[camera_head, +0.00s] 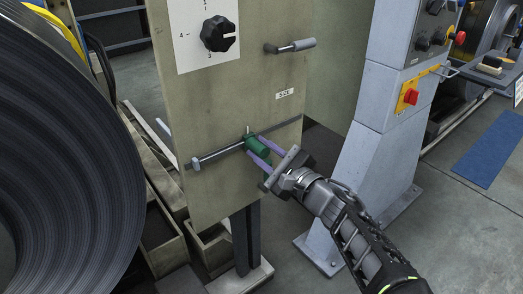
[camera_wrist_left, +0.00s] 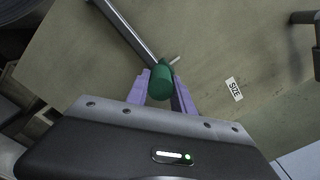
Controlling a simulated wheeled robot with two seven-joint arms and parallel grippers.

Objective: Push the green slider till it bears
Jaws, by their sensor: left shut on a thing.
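The green slider (camera_head: 258,145) is a short green cylinder on a metal rail (camera_head: 222,153) that runs across the lower part of the upright panel. It sits near the middle of the rail, right of the rail's left end. My left gripper (camera_head: 256,147) has its purple fingers on either side of the slider and is shut on it. In the left wrist view the green slider (camera_wrist_left: 160,82) shows between the purple fingers, with the rail (camera_wrist_left: 124,30) running up and left from it. A small pin stands out beside the slider. My right gripper is in neither view.
The panel (camera_head: 215,90) carries a black rotary knob (camera_head: 218,34), a handle (camera_head: 290,46) and a SIZE label (camera_head: 285,94). A large steel coil (camera_head: 60,150) stands at left. A grey control pedestal (camera_head: 370,130) with a red button stands at right.

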